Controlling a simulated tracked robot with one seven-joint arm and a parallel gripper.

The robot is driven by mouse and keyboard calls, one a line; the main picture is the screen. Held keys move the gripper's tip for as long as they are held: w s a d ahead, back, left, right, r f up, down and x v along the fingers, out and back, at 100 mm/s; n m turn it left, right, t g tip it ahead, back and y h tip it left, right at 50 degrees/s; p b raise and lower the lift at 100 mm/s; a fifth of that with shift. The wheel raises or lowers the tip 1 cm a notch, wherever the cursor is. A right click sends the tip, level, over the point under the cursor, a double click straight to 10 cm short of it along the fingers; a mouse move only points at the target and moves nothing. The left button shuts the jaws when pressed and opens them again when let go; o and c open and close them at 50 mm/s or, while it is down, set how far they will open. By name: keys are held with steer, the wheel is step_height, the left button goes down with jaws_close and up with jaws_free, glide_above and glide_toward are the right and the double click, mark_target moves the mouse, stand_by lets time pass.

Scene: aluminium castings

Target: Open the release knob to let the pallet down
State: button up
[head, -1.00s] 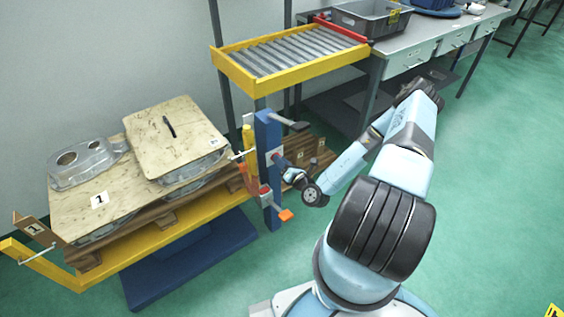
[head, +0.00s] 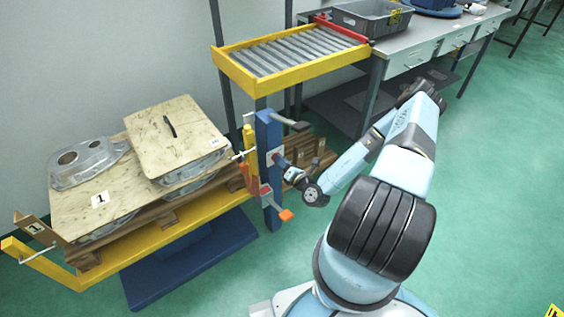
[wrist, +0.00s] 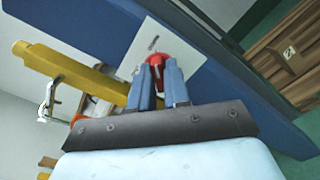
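The red release knob (wrist: 157,60) sits on a white plate (wrist: 150,45) on the side of the blue post (head: 267,135). In the wrist view my gripper (wrist: 159,70) has its two fingers closed against the knob from both sides. In the head view my gripper (head: 279,160) reaches the post at the plate, and my wrist hides most of the knob. The wooden pallet (head: 88,258) rests on the yellow forks (head: 150,247) to the left of the post. It carries plywood sheets (head: 165,150) and aluminium castings (head: 88,162).
A yellow-framed roller conveyor (head: 290,55) stands above and behind the post. A grey bench (head: 425,45) with a grey crate (head: 365,18) is at the back right. An orange pedal or handle (head: 286,215) sticks out low on the post. Green floor on the right is free.

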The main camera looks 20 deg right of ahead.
steer(key=o, duration=0.4)
steer(key=v, duration=1.3)
steer(key=shift+s, duration=0.35)
steer(key=shift+d, duration=0.15)
